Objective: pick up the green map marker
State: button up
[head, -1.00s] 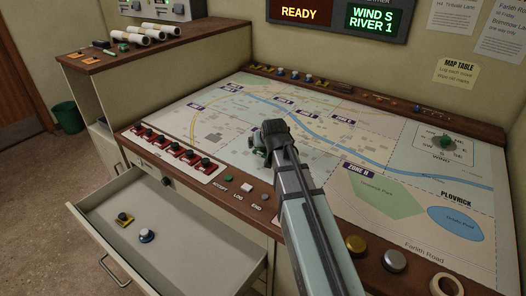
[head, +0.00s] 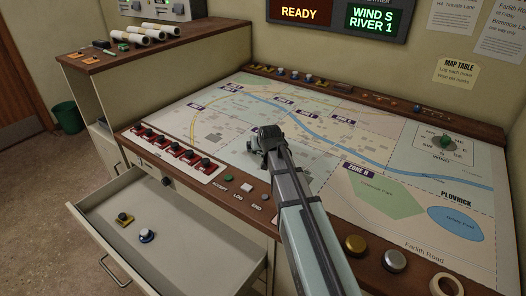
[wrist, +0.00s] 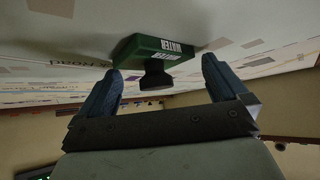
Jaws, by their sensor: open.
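The green map marker (wrist: 150,48) shows in the wrist view, a green block with white WATER labels and a black knob (wrist: 156,75). It rests on the map (head: 330,112). My gripper (wrist: 163,80) is open, with one blue-grey finger on each side of the knob and gaps visible between. In the head view my gripper (head: 261,140) is low over the middle of the map and largely hides the marker. I cannot tell whether the fingers touch the map.
Red switches (head: 172,146) line the map's left edge. A wooden rail with several small pieces runs along the back.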

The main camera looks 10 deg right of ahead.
jog(key=shift+c, duration=0.2)
jog(key=c, duration=1)
jog(key=shift+s, duration=0.1)
